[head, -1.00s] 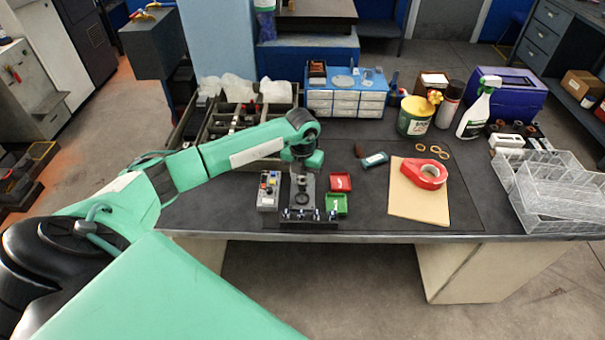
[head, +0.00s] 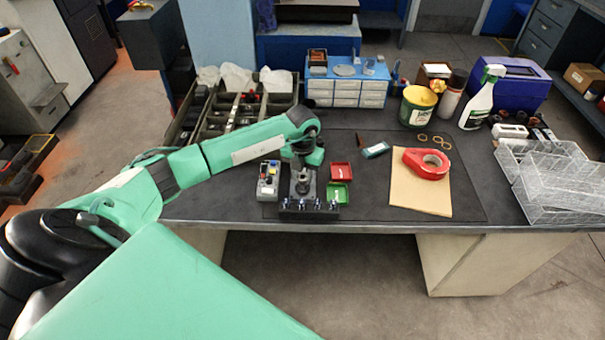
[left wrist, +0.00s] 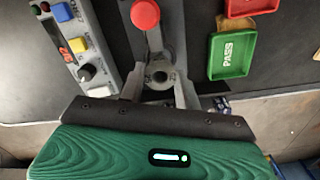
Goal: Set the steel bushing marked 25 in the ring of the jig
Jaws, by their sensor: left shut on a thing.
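My left gripper (head: 302,172) points down over the jig (head: 308,206) near the front edge of the bench. In the left wrist view its two fingers (left wrist: 159,88) are closed on the sides of a grey steel bushing (left wrist: 158,73), seen from above with a dark bore. The bushing also shows under the gripper in the head view (head: 303,187). It is at the jig's ring, which it and the fingers hide; I cannot tell whether it is seated. No mark 25 is readable. My right gripper is out of view.
A control box (head: 268,181) with coloured buttons stands left of the jig. A red tray (head: 341,171) and a green PASS tray (head: 337,193) lie close on its right.

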